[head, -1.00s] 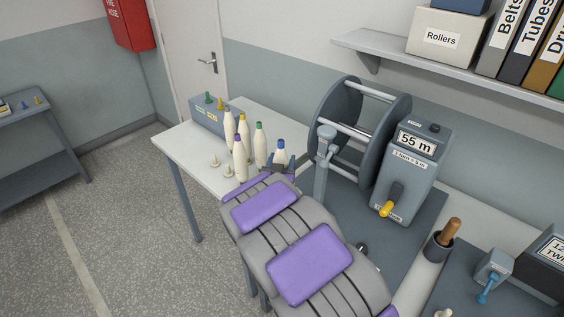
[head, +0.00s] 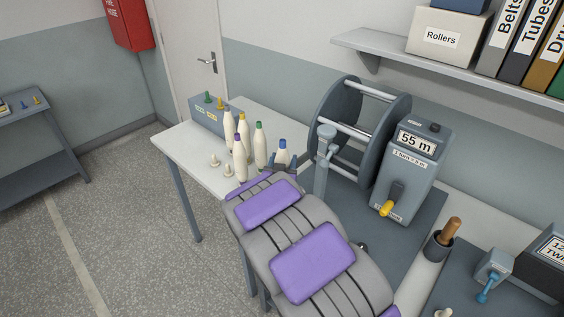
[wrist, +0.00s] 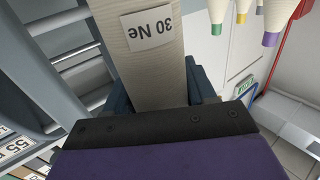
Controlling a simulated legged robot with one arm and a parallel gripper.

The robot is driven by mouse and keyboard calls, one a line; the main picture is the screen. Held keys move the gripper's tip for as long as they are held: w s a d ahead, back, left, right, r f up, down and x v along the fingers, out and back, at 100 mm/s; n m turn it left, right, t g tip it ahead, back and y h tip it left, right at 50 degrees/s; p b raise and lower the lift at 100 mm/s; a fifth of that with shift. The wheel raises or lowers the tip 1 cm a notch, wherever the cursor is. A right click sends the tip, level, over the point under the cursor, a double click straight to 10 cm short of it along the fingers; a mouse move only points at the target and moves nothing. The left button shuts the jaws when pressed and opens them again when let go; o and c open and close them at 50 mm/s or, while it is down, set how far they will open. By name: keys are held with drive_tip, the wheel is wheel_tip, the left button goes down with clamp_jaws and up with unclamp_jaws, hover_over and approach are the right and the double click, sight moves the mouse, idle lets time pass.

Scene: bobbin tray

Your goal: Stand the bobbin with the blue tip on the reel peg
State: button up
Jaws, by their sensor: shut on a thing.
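The cream bobbin with the blue tip (head: 282,154) stands upright at the right of the bobbin group in the head view. In the wrist view the held bobbin (wrist: 152,50) carries a "30 Ne" label, upside down in the picture, between my jaws (wrist: 155,95). Its tip is out of that view. I cannot tell whether its base touches the table. The reel (head: 350,130), with grey discs and crossbars, stands to the right. I cannot make out the reel peg for certain; my arm covers part of that area.
Bobbins with purple (head: 240,160), green (head: 260,150) and yellow (head: 243,127) tips stand close on the left. Small white pegs (head: 214,160) are bare on the white table (head: 190,148). A grey post (head: 323,160) and the "55 m" counter box (head: 405,175) flank the reel.

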drive_tip(key=shift+f, duration=0.25)
drive_tip(key=shift+f+b, duration=0.55)
drive_tip(key=shift+f, duration=0.85)
drive_tip(key=shift+f+b, duration=0.3)
drive_tip(key=shift+f, duration=0.7)
drive_tip(key=o, duration=1.2)
drive_tip(key=shift+s, duration=0.1)
drive_tip(key=shift+s+a+p, duration=0.25)
drive_tip(key=shift+s+p, duration=1.25)
drive_tip(key=shift+s, duration=1.35)
drive_tip(key=shift+s+a+p, duration=0.3)
drive_tip(key=shift+s+p, duration=1.15)
drive_tip(key=shift+s, duration=1.35)
drive_tip(key=shift+s+a+p, duration=0.25)
drive_tip(key=shift+s+p, duration=1.25)
drive_tip(key=shift+s, duration=1.35)
